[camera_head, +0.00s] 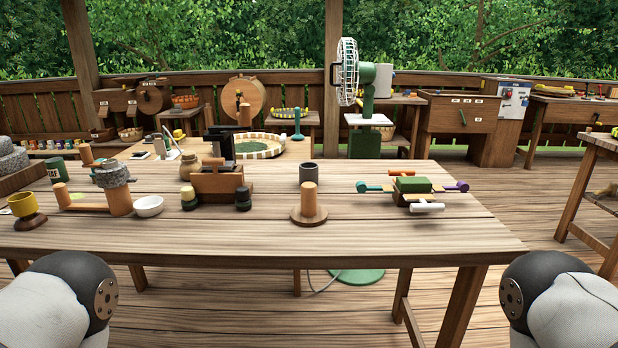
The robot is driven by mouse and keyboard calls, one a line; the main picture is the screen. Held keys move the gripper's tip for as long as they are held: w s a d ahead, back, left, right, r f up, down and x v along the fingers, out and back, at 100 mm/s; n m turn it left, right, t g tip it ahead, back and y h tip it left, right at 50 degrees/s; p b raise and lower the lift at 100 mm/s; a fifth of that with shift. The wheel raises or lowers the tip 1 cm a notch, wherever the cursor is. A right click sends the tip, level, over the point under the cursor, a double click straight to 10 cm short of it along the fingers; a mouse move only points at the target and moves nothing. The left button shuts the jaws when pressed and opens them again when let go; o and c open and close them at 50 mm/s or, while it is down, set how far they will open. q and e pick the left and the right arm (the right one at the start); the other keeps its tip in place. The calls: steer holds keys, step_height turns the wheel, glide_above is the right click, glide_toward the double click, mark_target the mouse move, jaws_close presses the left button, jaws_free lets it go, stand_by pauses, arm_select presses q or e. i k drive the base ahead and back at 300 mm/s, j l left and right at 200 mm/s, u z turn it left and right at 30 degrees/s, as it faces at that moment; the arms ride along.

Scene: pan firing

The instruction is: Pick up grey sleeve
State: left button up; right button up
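A dark grey sleeve (307,172), a short upright open-topped cylinder, is near the middle of the wooden table (270,236). A light wooden peg (308,200) stands upright on a round wooden base (296,216) directly below it in the picture. I cannot tell whether the sleeve sits on the peg or stands just behind it. Neither of my grippers shows. Only rounded parts of my two arms appear at the lower left and lower right corners, short of the table's front edge.
A brown wooden block (217,182) with dark green pieces stands left of the peg. A white bowl (149,206), grey stone (112,174) and yellow cup (25,207) are farther left. A green block with coloured rollers (412,185) is on the right. The table's front strip is clear.

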mark_target(308, 171)
steer(key=i+l+z, duration=0.2)
steer(key=i, duration=0.2)
steer(key=i+l+z, duration=0.15)
steer(key=i, duration=0.25)
